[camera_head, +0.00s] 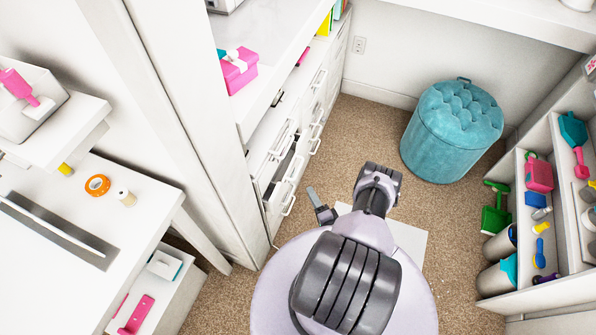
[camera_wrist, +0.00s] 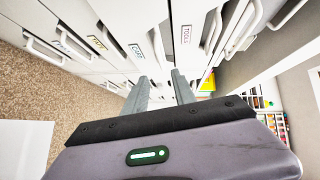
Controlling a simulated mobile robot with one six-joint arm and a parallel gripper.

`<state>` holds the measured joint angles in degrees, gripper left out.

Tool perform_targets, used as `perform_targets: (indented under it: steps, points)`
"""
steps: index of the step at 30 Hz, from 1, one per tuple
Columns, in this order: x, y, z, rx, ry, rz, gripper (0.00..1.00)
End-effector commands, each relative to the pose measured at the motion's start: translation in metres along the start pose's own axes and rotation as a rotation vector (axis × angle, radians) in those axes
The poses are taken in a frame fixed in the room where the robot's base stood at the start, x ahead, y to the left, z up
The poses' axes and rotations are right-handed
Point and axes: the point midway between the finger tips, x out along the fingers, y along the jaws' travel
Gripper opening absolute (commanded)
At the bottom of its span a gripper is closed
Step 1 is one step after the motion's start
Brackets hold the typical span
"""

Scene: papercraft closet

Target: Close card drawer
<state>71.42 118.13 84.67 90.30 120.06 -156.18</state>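The white drawer bank (camera_head: 319,99) stands left of centre in the head view, with at least one drawer (camera_head: 279,178) pulled out and a dark gap showing inside. In the wrist view, a drawer label that seems to read CARD (camera_wrist: 137,52) is just ahead of my left finger; the print is small. I cannot tell for sure how far that drawer is out. My gripper (camera_wrist: 160,80) has its two grey fingers apart with nothing between them, pointing at the drawer fronts. In the head view my gripper (camera_head: 318,202) is right of the open drawer, over the carpet.
A drawer labelled TOOLS (camera_wrist: 186,35) and several handles show in the wrist view. A teal tufted stool (camera_head: 451,132) stands at the back. A white shelf unit (camera_head: 562,190) with colourful tools is at right. Carpet between the stool and drawers is clear.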

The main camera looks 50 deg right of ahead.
Motion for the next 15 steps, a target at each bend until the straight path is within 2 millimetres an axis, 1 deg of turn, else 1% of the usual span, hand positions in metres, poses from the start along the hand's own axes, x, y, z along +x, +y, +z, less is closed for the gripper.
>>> perform_targets:
  steps: [1, 3, 6, 9, 12, 15]
  points:
    - [0.015, -0.002, 0.002, -0.005, -0.008, -0.004, 0.32]
    - [0.037, -0.002, 0.002, -0.005, -0.008, -0.004, 0.32]
    - [0.067, 0.0, 0.002, -0.003, -0.006, -0.004, 0.32]
    - [0.092, 0.003, 0.002, -0.002, -0.004, -0.004, 0.32]
    - [0.112, 0.004, 0.002, 0.0, -0.003, -0.003, 0.32]
    - [0.126, 0.003, 0.001, 0.0, -0.003, -0.002, 0.32]
